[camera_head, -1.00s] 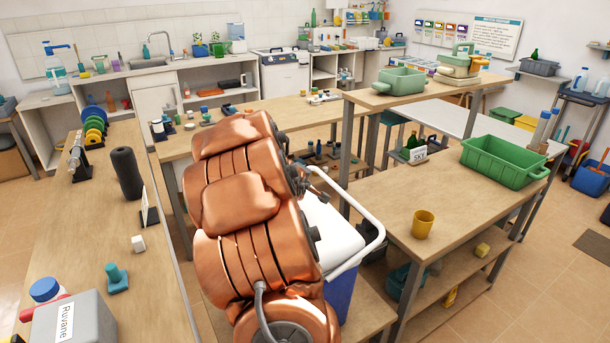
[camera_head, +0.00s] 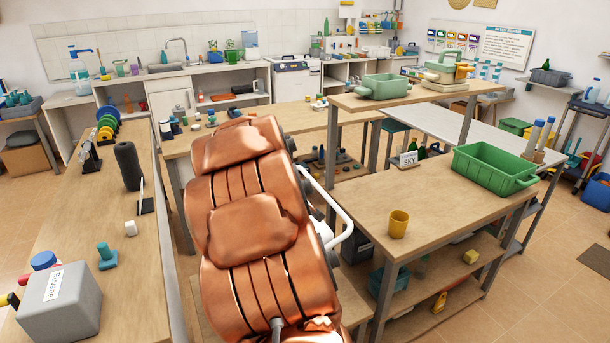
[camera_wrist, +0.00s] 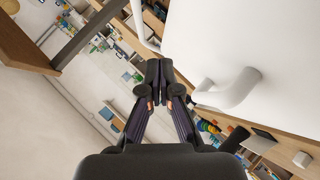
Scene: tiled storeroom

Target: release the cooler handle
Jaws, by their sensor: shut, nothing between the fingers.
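The cooler is mostly hidden behind my copper arm in the head view. Its white handle (camera_head: 342,218) shows as a bent bar to the right of the arm. In the wrist view the smooth white cooler lid (camera_wrist: 225,35) fills the upper right. Parts of the white handle (camera_wrist: 232,92) curve from the lid, and another length shows above the fingertips. My gripper (camera_wrist: 159,70) is shut, with its dark fingertips together and empty. The fingers overlap the line of the handle in the picture; I cannot tell whether they touch it. The gripper is hidden in the head view.
A wooden shelf bench (camera_head: 440,195) stands right of the cooler, with a yellow cup (camera_head: 398,224) and a green crate (camera_head: 490,171). A long wooden table (camera_head: 130,285) runs along the left, holding a grey box (camera_head: 60,305). Open tiled floor (camera_head: 540,270) lies at the right.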

